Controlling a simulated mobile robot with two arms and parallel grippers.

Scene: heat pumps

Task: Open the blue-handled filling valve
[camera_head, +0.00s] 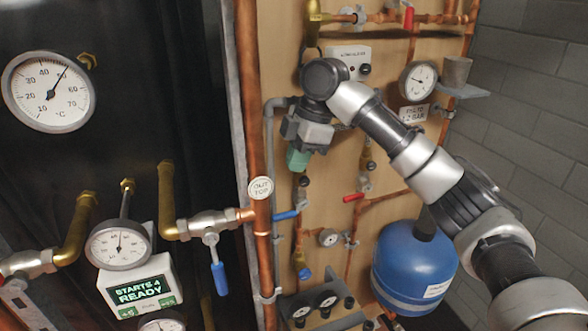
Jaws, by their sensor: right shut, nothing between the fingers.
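Several blue handles are in view, and I cannot tell by a label which is the filling valve. A small blue lever (286,215) lies roughly level beside the tall copper pipe, below my right gripper. A larger blue handle (219,278) hangs down from a silver valve at the lower left. A small blue knob (303,273) sits lower on the board. My right gripper (298,160) is shut and empty, in front of the wooden board above the level blue lever and apart from it. My left gripper is not in view.
A blue tank (413,267) stands at lower right, partly behind my right arm. A tall copper pipe (249,110) runs along the board's left edge. Red levers (353,198) and gauges (418,80) are close by. A display (140,291) reads "STARTS 4 READY".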

